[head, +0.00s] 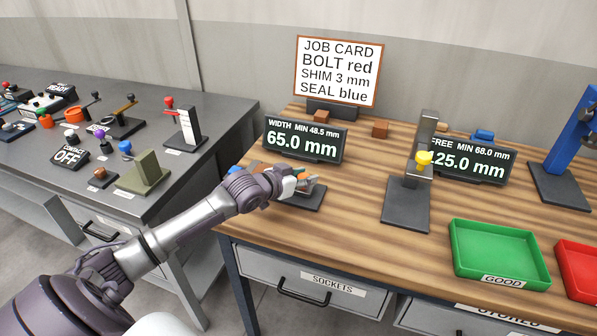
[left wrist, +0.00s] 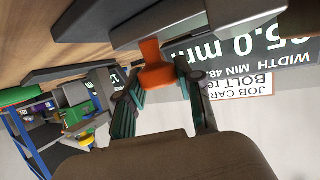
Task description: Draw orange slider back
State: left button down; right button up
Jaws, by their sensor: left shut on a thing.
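The orange slider (left wrist: 155,68) shows as an orange knob between my left fingertips in the left wrist view. In the head view only a small orange patch of it shows beside the fingers. My left gripper (head: 299,184) is shut on it, low over a dark base plate (head: 311,203) on the wooden bench. The gripper and wrist hide most of the slider's fixture in the head view. Just behind it stands a display (head: 302,141) reading "WIDTH MIN 48.5 mm" and "65.0 mm". My right gripper is in neither view.
A grey post with a yellow knob (head: 424,157) stands right of the gripper, before a second display (head: 470,163). A green tray (head: 499,284) and a red tray (head: 578,270) lie at the bench's front right. A job card (head: 339,70) stands behind. A grey table (head: 205,120) with several controls is at left.

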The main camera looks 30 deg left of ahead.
pick_arm(q)
jog(key=shift+d, duration=0.1)
jog(key=c, duration=1.2)
grip_release()
jog(key=o, duration=0.5)
jog(key=shift+d, duration=0.2)
jog(key=shift+a, duration=0.1)
jog(key=shift+s+a+r, duration=0.1)
jog(key=shift+s+r, duration=0.05)
jog(key=shift+s, duration=0.3)
jog(key=v, duration=1.1)
